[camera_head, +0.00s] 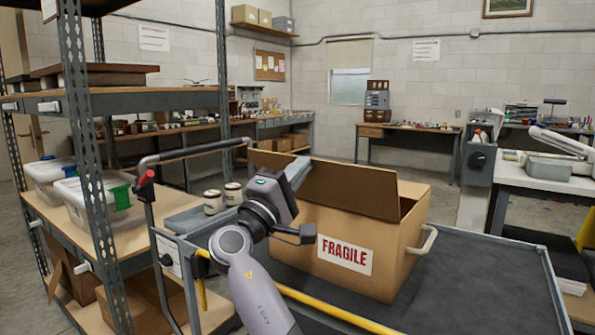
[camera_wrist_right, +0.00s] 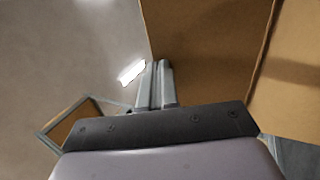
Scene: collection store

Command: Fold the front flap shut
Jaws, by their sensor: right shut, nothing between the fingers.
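A brown cardboard box (camera_head: 398,262) with a red FRAGILE label (camera_head: 345,255) stands on the dark top of a cart. Its front flap (camera_head: 350,188) stands raised and tilted along the front edge, hiding most of the opening. A dark gap shows at the right end. My right gripper (camera_head: 298,172) is shut and empty, in front of the flap's left part. In the right wrist view, its closed fingers (camera_wrist_right: 157,84) show beside a large cardboard surface; whether they touch it, I cannot tell. My left gripper is not in view.
The cart top (camera_head: 460,285) is clear to the right of the box. Its handle (camera_head: 195,152) rises at the left, near two small jars (camera_head: 222,198). A metal shelf rack (camera_head: 92,150) with plastic bins stands at the left. A white table (camera_head: 535,178) stands at the right.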

